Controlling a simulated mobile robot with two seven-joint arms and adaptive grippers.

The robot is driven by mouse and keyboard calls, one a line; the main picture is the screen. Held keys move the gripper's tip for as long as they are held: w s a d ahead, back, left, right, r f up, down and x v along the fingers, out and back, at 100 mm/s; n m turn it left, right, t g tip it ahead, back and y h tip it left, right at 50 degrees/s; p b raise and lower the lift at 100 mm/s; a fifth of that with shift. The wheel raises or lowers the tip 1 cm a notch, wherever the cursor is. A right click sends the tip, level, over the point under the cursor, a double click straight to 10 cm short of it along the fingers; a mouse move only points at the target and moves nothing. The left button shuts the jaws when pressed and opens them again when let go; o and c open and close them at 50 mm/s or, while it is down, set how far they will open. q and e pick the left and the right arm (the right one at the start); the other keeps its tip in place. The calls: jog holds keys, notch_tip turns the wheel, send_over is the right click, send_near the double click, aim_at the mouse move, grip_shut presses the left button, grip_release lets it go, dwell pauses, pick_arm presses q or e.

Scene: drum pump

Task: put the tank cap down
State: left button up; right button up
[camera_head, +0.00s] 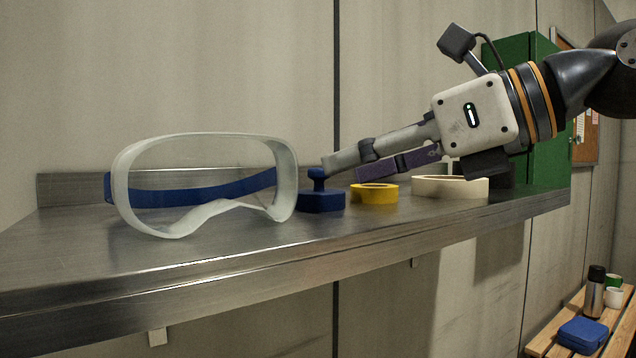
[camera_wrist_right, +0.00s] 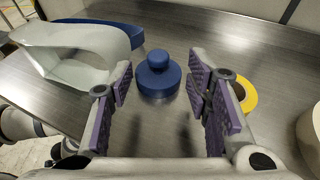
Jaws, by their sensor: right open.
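The blue tank cap (camera_head: 321,198), a squat piece with a round knob on top, stands upright on the steel shelf (camera_head: 150,262). My right gripper (camera_head: 345,166) reaches in from the right, its fingertips beside the knob. In the right wrist view the cap (camera_wrist_right: 157,80) lies ahead, between the lines of the two widely parted fingers with purple pads. Clear space shows on both sides of it, so the gripper is open and holds nothing. My left gripper is in neither view.
Clear goggles with a blue strap (camera_head: 190,222) stand left of the cap. A yellow ring (camera_head: 374,194) and a cream-coloured ring (camera_head: 450,188) sit to its right. The shelf's front left is bare. A bench (camera_head: 590,335) with a flask (camera_head: 595,292) stands lower right.

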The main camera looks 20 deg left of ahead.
aim_at(337, 192)
jog(key=x, duration=0.3)
jog(key=shift+a+r, duration=0.2)
jog(key=shift+d, duration=0.1)
jog(key=shift+c, duration=0.4)
grip_shut()
